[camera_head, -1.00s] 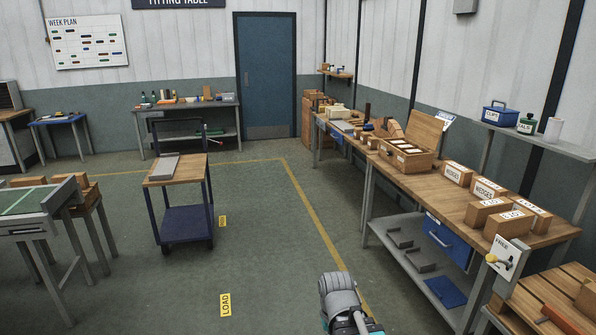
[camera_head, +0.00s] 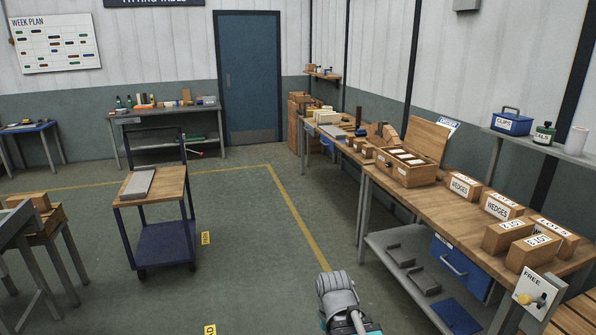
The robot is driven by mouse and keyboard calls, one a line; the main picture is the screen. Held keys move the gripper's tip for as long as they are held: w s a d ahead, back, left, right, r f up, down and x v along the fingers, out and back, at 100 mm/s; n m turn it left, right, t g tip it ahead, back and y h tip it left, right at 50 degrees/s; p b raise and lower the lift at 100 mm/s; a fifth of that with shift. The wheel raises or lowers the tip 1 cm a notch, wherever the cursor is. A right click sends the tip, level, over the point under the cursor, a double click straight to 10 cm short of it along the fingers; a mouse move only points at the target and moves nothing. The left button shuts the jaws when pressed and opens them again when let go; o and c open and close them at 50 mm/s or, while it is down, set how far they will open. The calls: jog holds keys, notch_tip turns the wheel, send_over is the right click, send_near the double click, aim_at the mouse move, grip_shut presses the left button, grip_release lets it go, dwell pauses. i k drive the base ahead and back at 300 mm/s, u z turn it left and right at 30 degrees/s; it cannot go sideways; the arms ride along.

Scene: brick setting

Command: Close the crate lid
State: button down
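The wooden crate (camera_head: 414,176) stands on the long workbench (camera_head: 448,211) at the right. Its lid (camera_head: 428,139) is raised and leans back behind the box, so the crate is open. Several pale-topped items (camera_head: 407,157) show inside it. Part of my arm shows at the bottom centre, well short of the bench. My gripper's fingers cannot be made out.
Boxes marked wedges (camera_head: 464,187) and lot boxes (camera_head: 534,252) stand on the bench to the right of the crate. Small wooden blocks lie to its left. A blue trolley (camera_head: 163,244) stands at the left. The floor between trolley and bench is clear.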

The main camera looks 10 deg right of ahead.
aim_at(430, 139)
jog(key=z, duration=0.15)
jog(key=i, duration=1.6)
jog(key=z, duration=0.45)
jog(key=i, duration=0.85)
jog(key=z, duration=0.35)
jog(key=i, duration=1.4)
jog(key=z, duration=0.3)
